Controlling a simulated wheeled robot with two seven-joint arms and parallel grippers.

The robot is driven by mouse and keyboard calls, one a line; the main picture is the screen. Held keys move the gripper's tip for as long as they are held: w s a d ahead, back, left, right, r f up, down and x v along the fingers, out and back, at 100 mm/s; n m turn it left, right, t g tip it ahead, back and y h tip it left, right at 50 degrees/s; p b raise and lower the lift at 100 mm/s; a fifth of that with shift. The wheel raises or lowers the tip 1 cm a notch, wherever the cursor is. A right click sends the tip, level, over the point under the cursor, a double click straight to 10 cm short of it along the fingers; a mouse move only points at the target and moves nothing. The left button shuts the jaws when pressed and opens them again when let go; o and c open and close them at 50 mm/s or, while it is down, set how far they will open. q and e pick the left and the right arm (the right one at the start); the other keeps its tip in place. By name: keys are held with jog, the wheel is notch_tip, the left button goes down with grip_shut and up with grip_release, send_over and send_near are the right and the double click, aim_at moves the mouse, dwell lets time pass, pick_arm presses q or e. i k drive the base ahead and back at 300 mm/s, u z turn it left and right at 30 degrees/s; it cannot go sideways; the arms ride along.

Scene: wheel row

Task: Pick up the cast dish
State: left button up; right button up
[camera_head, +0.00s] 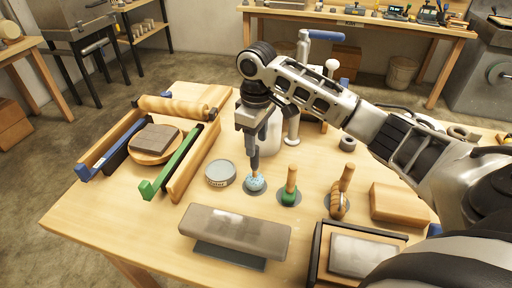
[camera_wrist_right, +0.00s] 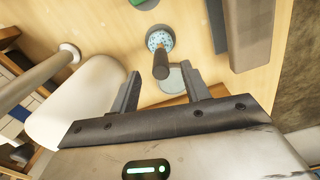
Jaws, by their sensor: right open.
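I cannot tell for certain which thing is the cast dish. A round grey lidded tin with a label (camera_head: 220,173) stands on the bench, left of my right gripper (camera_head: 254,163). A pale round top, probably the same tin, shows beyond the fingers in the right wrist view (camera_wrist_right: 174,82). My right gripper is open and points down above a blue speckled tool (camera_head: 256,184). In the right wrist view this tool (camera_wrist_right: 160,40) has its handle (camera_wrist_right: 161,66) pointing up towards the gap between the fingertips (camera_wrist_right: 162,84). Whether the fingers touch it is unclear. My left gripper is not visible.
A green tool (camera_head: 289,197) and a rope-like brown tool (camera_head: 338,205) stand to the right. A long brown block (camera_head: 235,229) lies in front. A white bottle (camera_head: 271,132) stands close behind my right gripper. Clamps with a green bar (camera_head: 172,165) are at left.

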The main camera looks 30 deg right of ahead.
aim_at(254, 235)
jog(key=k, duration=1.5)
